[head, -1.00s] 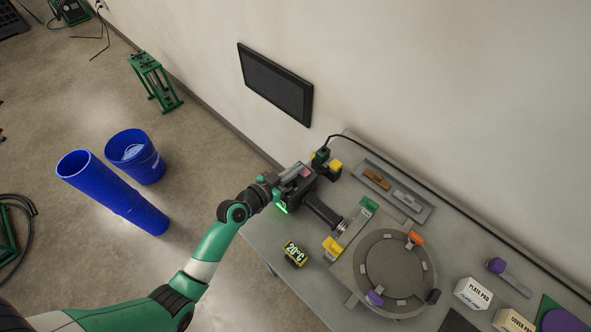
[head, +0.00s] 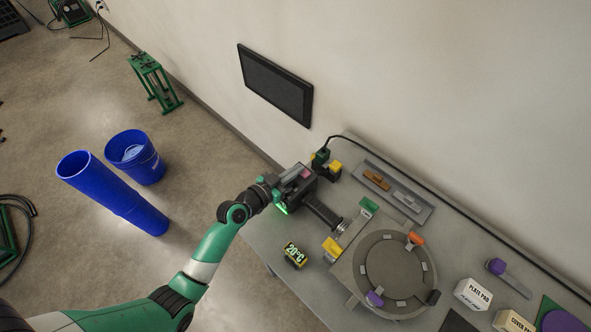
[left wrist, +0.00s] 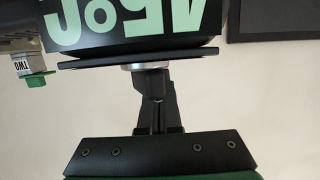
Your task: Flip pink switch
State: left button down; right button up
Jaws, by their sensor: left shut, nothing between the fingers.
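The pink switch (head: 305,173) is a small pink patch on top of a dark heater box (head: 323,188) at the table's left end. My left gripper (head: 291,176) is shut and empty, right beside the pink switch; I cannot tell whether it touches it. The gripper hides part of the box. In the left wrist view, the shut fingers (left wrist: 158,108) point at the underside of a black unit with a large upside-down "45°C" display (left wrist: 140,18). My right gripper is not in view.
A green and yellow plug (head: 321,156) stands behind the box. A black screen (head: 275,84) hangs on the wall. Blue bins (head: 135,157) stand on the floor.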

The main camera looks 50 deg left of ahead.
pick_arm(q)
jog(key=shift+f, duration=0.15)
jog(key=shift+f+b, duration=0.2)
jog(key=shift+b, duration=0.2)
jog(key=r+p, duration=0.1)
jog(key=r, duration=0.1)
jog(key=r+p, duration=0.1)
jog(key=p, duration=0.1)
jog(key=r+p, duration=0.1)
jog(key=r, duration=0.1)
jog(key=shift+a+r, duration=0.3)
jog(key=shift+s+a+f, duration=0.1)
jog(key=shift+s+f, duration=0.05)
jog(key=shift+s, duration=0.4)
jog(key=shift+s+f, duration=0.15)
jog(key=shift+s, duration=0.35)
jog(key=v, duration=0.7)
jog(key=shift+s+b, duration=0.35)
jog(key=shift+s, duration=0.05)
